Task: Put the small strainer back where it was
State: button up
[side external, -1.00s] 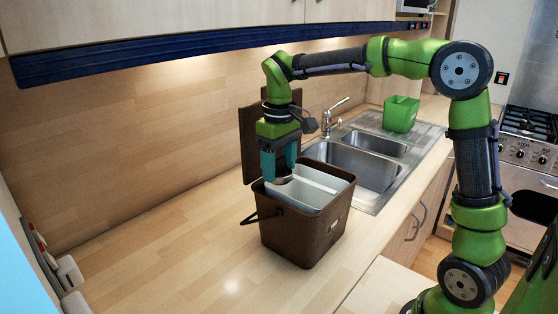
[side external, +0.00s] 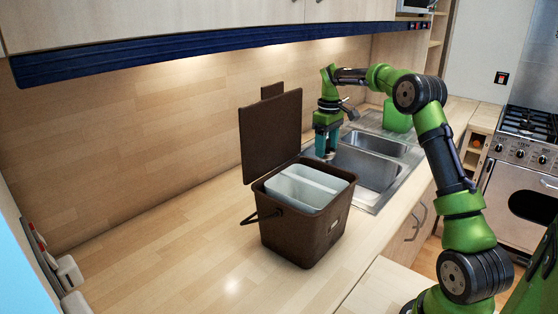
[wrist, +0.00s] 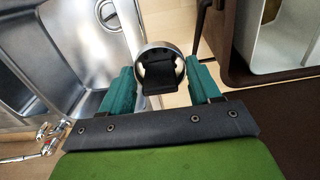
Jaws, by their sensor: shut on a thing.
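The small strainer (wrist: 177,73) is a round metal rim with a dark inside, held between the teal fingers of my gripper (wrist: 160,85) in the wrist view. In the side external view, my gripper (side external: 326,153) points down by the near-left edge of the steel sink (side external: 370,170), and the strainer cannot be made out there. The wrist view shows the sink (wrist: 50,50) left of the fingers and a strip of wooden counter below the strainer. The strainer's height above the counter is hard to tell.
A green container (side external: 397,118) stands behind the sink. The front-left counter is clear.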

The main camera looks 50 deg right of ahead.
aim_at(326, 156)
notch_tip(326, 156, down, 16)
jog(key=shift+a+f, duration=0.1)
dwell(0.5)
jog(key=o, duration=0.8)
jog(key=shift+f, duration=0.1)
jog(key=shift+c, duration=0.2)
jog(key=shift+r, duration=6.2)
